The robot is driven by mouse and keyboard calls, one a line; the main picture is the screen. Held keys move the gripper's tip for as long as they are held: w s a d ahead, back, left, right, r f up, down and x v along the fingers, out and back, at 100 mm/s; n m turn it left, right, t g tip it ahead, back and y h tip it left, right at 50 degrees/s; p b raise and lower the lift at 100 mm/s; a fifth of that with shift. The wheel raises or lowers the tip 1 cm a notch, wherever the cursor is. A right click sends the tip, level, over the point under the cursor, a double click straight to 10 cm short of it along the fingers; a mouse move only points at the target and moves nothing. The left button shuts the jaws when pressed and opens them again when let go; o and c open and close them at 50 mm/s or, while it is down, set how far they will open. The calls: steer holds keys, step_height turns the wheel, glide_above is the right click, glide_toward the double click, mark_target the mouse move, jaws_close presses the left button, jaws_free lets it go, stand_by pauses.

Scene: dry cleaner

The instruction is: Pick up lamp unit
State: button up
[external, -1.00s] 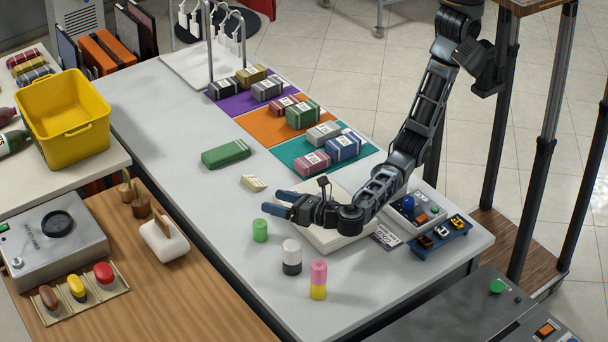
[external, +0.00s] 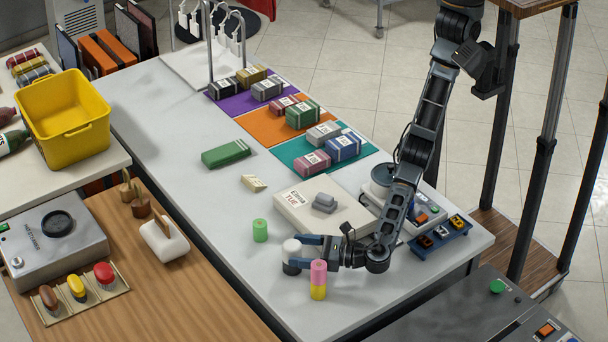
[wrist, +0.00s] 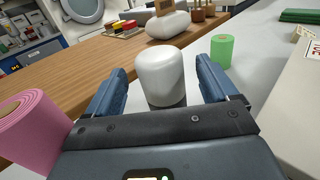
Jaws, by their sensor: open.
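A white cylinder with a black base (external: 290,246), probably the lamp unit, stands upright on the white table. In the wrist view the white cylinder (wrist: 160,78) stands between the two blue fingers of my gripper (wrist: 160,68), with a gap on each side. In the external view my gripper (external: 304,253) is low over the table at the cylinder's right, fingers open and reaching around it. The black base is mostly hidden in the wrist view.
A pink-over-yellow cylinder (external: 318,270) stands close beside my gripper; its pink part (wrist: 32,128) is at left in the wrist view. A short green cylinder (external: 260,230) stands further back. A labelled white box (external: 295,208) and a control box (external: 428,207) lie behind.

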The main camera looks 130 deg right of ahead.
mark_target(285, 248)
steer(key=b+x, duration=0.1)
steer(key=x, duration=0.2)
steer(key=shift+w+d, duration=0.2)
steer(key=shift+d, duration=0.05)
steer(key=shift+w+d+r+b, duration=0.1)
steer(key=shift+w+d+b, duration=0.25)
steer(key=shift+w, duration=0.05)
steer(key=c, duration=1.1)
steer(key=shift+r, duration=0.15)
